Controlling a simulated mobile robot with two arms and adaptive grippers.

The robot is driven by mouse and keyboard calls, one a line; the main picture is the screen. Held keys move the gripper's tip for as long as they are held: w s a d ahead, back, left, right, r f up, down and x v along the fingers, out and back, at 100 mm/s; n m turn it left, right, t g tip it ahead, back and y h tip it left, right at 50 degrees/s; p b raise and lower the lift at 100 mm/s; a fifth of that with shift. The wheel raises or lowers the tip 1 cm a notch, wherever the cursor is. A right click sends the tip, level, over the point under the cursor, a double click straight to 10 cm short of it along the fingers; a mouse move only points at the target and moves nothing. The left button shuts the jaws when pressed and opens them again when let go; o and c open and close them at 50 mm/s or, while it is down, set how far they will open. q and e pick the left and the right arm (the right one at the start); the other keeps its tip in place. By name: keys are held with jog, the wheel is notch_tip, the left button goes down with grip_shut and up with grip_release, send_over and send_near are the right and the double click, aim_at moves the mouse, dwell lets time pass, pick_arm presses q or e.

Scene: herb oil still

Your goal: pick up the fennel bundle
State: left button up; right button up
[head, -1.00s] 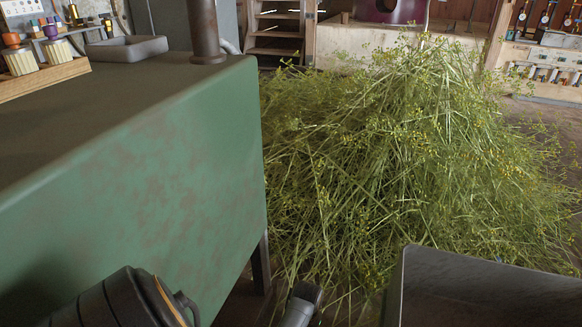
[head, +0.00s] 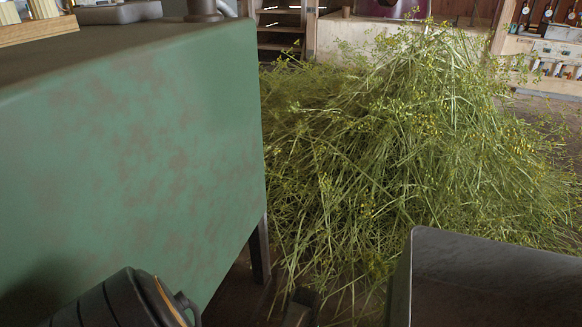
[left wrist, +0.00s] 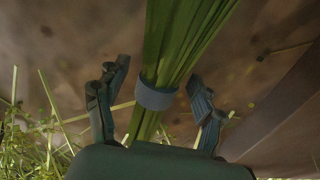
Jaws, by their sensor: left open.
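The fennel bundle (left wrist: 180,38) shows in the left wrist view as a sheaf of green stalks held by a grey-blue band (left wrist: 156,96). My left gripper (left wrist: 158,72) is open, with one finger on each side of the bundle near the band. Gaps show between the fingers and the stalks. The lower end of the bundle goes out of sight behind the gripper body. In the head view I cannot pick out the bundle or the left fingers. My right gripper is not in view.
A big loose heap of flowering fennel (head: 420,150) fills the middle and right of the head view. A green bench (head: 140,150) stands close on the left. A dark grey metal box-like thing (head: 490,280) is at lower right. Wooden steps (head: 282,28) are behind.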

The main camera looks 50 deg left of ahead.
pick_arm(q)
jog(key=shift+f, duration=0.1)
jog(key=c, duration=1.2)
jog(key=shift+o, duration=0.2)
